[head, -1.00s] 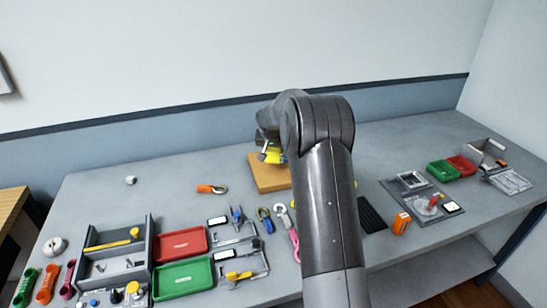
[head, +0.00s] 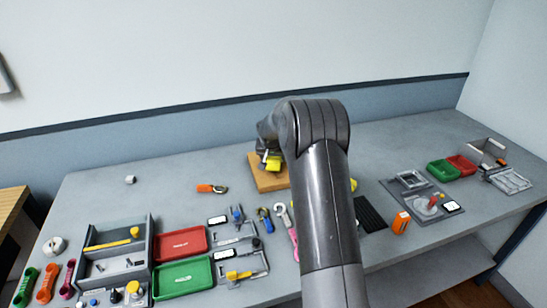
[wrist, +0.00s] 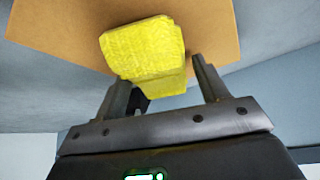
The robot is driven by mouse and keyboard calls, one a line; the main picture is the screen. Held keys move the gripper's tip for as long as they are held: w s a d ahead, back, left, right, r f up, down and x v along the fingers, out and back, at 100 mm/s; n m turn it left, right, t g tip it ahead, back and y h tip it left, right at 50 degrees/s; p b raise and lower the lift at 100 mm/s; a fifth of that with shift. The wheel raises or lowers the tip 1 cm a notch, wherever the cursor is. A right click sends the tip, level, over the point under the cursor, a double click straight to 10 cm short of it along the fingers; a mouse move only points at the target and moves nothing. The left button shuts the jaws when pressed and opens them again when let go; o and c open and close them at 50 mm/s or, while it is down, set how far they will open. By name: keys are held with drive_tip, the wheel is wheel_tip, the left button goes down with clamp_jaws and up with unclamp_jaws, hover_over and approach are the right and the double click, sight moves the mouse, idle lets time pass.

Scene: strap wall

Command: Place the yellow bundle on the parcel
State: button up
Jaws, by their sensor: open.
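The yellow bundle (wrist: 148,52) lies against the tan face of the parcel (wrist: 60,22) in the wrist view. In the head view the bundle (head: 273,162) shows over the parcel (head: 268,182), partly hidden by my arm. My gripper (wrist: 163,88) is open. Its two fingers stand apart, with the near part of the bundle between or just beyond their tips. A gap shows between the bundle and the right finger. I cannot tell whether the left finger touches it. In the head view my gripper (head: 266,156) is small, just above the parcel.
An orange-handled tool (head: 211,188) lies left of the parcel. A grey organiser tray (head: 148,240), a red tray (head: 180,243) and a green tray (head: 183,278) are at front left. An orange box (head: 401,223) stands at right. The tabletop behind the parcel is clear.

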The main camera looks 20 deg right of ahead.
drive_tip(key=shift+r, duration=0.1)
drive_tip(key=shift+s+r, duration=0.1)
drive_tip(key=shift+r, duration=0.25)
drive_tip(key=s+a+r+n, duration=0.1)
drive_tip(key=s+a+r, duration=0.2)
drive_tip(key=s+r, duration=0.45)
drive_tip(key=s+a+r, duration=0.2)
drive_tip(key=s+r, duration=0.4)
drive_tip(key=r, duration=0.3)
drive_tip(key=s+a+r+n, duration=0.1)
drive_tip(key=s+a+r, duration=0.15)
drive_tip(key=s, duration=0.45)
drive_tip(key=s+a+r, duration=0.1)
drive_tip(key=s+r, duration=0.2)
drive_tip(key=s, duration=0.3)
drive_tip(key=s+a+f+n+y, duration=0.1)
drive_tip(key=s+a, duration=0.1)
drive_tip(key=s, duration=0.9)
drive_tip(key=s+a+f+n+y, duration=0.1)
drive_tip(key=s+a+f, duration=0.1)
drive_tip(key=s, duration=1)
drive_tip(key=shift+s+n, duration=0.15)
drive_tip(key=shift+n, duration=0.25)
